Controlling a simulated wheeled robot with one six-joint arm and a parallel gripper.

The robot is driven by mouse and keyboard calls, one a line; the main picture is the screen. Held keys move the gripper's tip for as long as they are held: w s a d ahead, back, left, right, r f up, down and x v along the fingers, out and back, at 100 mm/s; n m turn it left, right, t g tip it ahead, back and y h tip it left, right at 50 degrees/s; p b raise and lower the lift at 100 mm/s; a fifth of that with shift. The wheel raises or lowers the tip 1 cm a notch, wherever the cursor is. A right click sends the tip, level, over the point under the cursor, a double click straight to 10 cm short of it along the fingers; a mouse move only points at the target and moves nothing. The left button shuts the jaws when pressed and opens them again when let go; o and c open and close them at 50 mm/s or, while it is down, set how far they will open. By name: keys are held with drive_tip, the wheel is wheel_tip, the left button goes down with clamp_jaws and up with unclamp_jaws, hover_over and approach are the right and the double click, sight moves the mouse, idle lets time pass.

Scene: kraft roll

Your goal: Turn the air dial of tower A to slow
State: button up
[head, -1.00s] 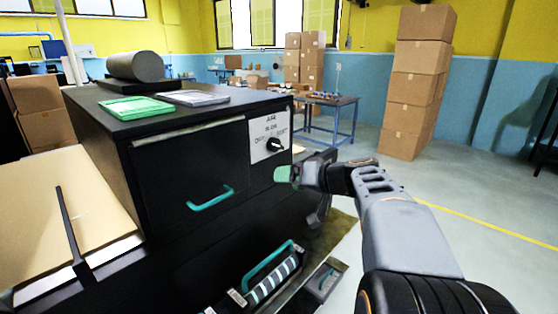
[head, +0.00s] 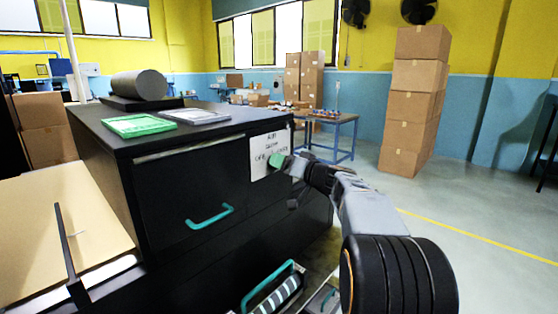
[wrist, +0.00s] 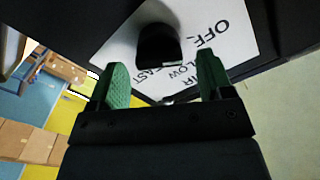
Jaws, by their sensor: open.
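The air dial is a black knob (wrist: 158,47) on a white label plate (wrist: 205,30) with the words OFF, SLOW and FAST, seen at an angle in the wrist view. In the head view the plate (head: 265,166) is on the front of the black cabinet (head: 185,190), at its right end, and my gripper hides the knob. My gripper (wrist: 162,80) is open, with a green finger on either side below the knob. The knob lies ahead of the gap between the fingertips, and I cannot tell whether they touch it. The head view shows my gripper (head: 276,161) at the plate.
A drawer with a teal handle (head: 210,216) is left of the plate. A grey roll (head: 139,85), a green tray (head: 138,125) and a grey tray (head: 195,117) are on top. Stacked cartons (head: 413,100) and a blue table (head: 335,138) stand behind. The floor at right is clear.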

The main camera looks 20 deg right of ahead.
drive_tip(key=shift+x, duration=1.1)
drive_tip(key=c, duration=0.9)
